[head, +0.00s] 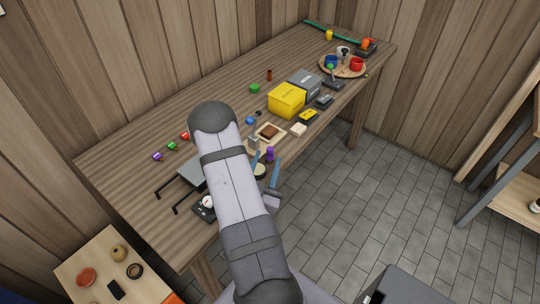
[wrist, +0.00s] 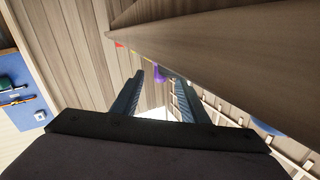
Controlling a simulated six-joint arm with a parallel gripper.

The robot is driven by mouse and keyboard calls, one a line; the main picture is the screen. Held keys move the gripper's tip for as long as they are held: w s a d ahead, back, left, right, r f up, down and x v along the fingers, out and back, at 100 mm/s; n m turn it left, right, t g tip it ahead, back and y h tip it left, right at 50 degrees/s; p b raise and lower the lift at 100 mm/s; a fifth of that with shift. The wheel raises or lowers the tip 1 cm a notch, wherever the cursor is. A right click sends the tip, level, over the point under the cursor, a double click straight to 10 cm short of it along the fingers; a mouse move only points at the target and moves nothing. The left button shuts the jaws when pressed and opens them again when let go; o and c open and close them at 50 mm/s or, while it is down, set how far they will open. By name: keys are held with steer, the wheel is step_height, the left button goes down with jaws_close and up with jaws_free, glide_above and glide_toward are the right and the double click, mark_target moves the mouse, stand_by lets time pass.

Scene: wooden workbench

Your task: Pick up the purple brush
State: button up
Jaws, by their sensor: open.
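The purple brush (head: 270,153) stands at the front edge of the workbench (head: 120,165), just beyond my gripper. My gripper (head: 266,163) is open, with its two blue-grey fingers pointing toward the brush. In the wrist view, the brush (wrist: 158,73) shows between the fingertips of my gripper (wrist: 159,81), farther off. The fingers look empty. My arm hides part of the bench beside the gripper.
A tray with a brown item (head: 268,131) and a cream block (head: 298,129) lie close behind the brush. A yellow box (head: 286,101) and a grey box (head: 305,84) stand farther back. The bench's left rear is mostly clear.

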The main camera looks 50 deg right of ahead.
mark_target(270, 153)
steer(key=p+x, duration=0.1)
steer(key=x, duration=0.2)
steer(key=shift+w+d+r+p, duration=0.1)
steer(key=shift+d+r+p, duration=0.15)
steer(key=shift+d+p, duration=0.15)
steer(key=shift+w+d+f, duration=0.1)
steer(key=shift+w+d, duration=0.2)
steer(key=shift+d, duration=0.3)
jaws_close()
